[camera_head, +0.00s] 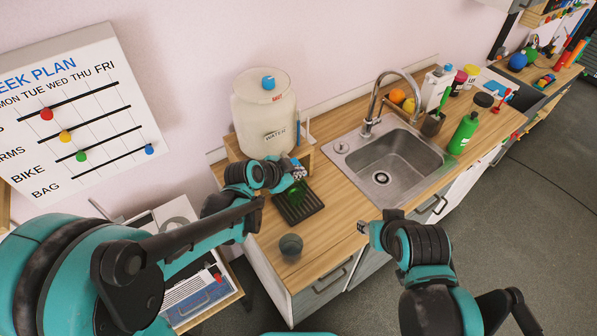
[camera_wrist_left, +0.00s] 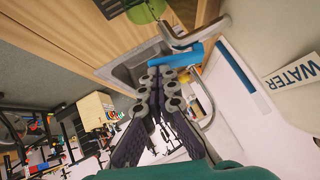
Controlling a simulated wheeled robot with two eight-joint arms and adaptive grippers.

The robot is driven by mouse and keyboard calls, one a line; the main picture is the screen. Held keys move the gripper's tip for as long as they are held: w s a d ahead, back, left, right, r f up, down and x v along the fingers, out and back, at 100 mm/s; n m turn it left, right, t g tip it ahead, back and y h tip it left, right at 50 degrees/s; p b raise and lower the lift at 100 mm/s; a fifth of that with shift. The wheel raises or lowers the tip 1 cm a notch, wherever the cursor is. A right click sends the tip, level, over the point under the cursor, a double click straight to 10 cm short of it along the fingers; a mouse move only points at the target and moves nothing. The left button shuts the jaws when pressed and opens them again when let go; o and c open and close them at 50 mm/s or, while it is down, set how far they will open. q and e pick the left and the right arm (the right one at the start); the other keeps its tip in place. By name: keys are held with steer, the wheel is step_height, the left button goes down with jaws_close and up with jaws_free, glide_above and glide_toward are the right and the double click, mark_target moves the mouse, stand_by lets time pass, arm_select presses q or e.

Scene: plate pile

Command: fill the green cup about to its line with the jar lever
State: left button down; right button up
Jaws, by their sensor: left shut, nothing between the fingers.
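The white water jar (camera_head: 262,112) stands on a wooden stand, with its label (camera_wrist_left: 292,73) at the right in the left wrist view. Its metal spout (camera_wrist_left: 186,38) carries a blue lever (camera_wrist_left: 181,56). The green cup (camera_head: 296,194) is on the black drip tray (camera_head: 288,213), partly hidden by my left arm; it shows at the top of the left wrist view (camera_wrist_left: 147,10). Its line and fill level cannot be made out. My left gripper (camera_head: 299,172) is shut and empty, close to the lever; contact is unclear. My right gripper (camera_head: 363,228) hangs at the counter's front edge, its jaws unclear.
A dark grey cup (camera_head: 290,245) stands on the counter in front of the tray. The sink (camera_head: 392,160) with its tall faucet (camera_head: 378,98) lies to the right. A green bottle (camera_head: 463,134) and several jars stand beyond it. Bare counter lies between tray and sink.

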arm_select(q)
steer(key=shift+r, duration=0.15)
stand_by(0.5)
steer(key=shift+r+p, duration=0.6)
steer(key=shift+r, duration=0.15)
steer(key=s+a+r+p, duration=0.2)
steer(key=r, duration=0.3)
steer(key=s+a+r+p, duration=0.2)
steer(key=a+r, duration=0.1)
steer(key=r, duration=0.2)
steer(key=shift+s+a+r, duration=0.2)
steer(key=shift+s+r, duration=0.05)
steer(key=shift+r, duration=0.15)
